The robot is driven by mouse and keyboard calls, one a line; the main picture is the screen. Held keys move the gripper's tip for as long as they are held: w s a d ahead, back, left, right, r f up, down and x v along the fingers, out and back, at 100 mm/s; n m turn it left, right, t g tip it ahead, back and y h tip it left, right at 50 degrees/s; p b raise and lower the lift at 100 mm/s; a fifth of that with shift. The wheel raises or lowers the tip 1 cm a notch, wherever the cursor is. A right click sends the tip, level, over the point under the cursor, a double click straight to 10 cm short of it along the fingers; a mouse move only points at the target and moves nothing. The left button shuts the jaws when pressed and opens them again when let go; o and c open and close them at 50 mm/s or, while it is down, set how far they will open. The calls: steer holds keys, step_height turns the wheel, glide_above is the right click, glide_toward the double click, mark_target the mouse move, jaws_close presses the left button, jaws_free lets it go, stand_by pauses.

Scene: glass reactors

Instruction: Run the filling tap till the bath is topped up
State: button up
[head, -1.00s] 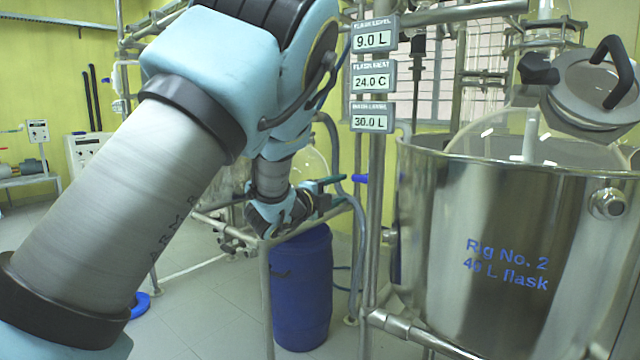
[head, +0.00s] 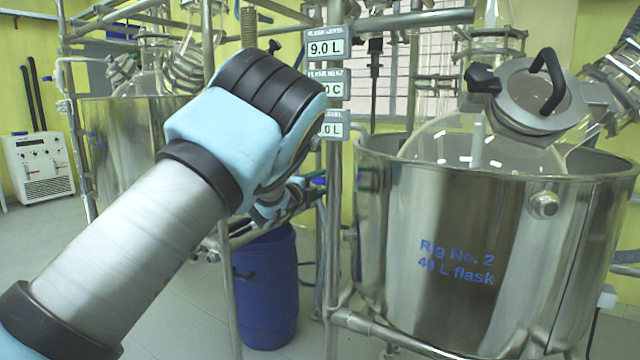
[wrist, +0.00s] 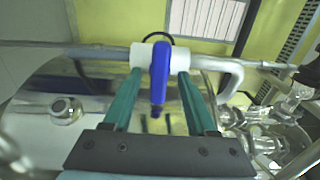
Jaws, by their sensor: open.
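The steel bath (head: 390,230), marked Rig No. 2, 40 L flask, stands at the right in the head view with a glass flask (head: 480,150) in it. In the wrist view, the filling tap's blue lever (wrist: 159,75) shows between the two teal fingers of my open gripper (wrist: 161,78). Its white body (wrist: 178,58) sits on a pipe beyond the fingertips. I cannot tell whether a finger touches the lever. In the head view my arm partly covers the lower readouts. The bath level readout (head: 333,130) shows only its last part, "0 L".
The flask level readout (head: 326,49) shows 9.0 L. A blue drum (head: 266,290) stands on the floor behind my arm. Steel frame posts (head: 332,230) rise close beside my gripper. Another steel vessel (head: 115,150) stands at the left.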

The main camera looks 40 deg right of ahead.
jaws_close()
stand_by(0.3)
steer(key=shift+f, duration=0.1)
stand_by(0.4)
steer(key=n+b, duration=0.2)
steer(key=shift+w+a+f+n, duration=0.1)
steer(key=shift+n, duration=0.3)
steer(key=n+b, duration=0.2)
steer(key=shift+n, duration=0.3)
steer(key=n+b, duration=0.2)
steer(key=n, duration=0.3)
steer(key=shift+n, duration=0.4)
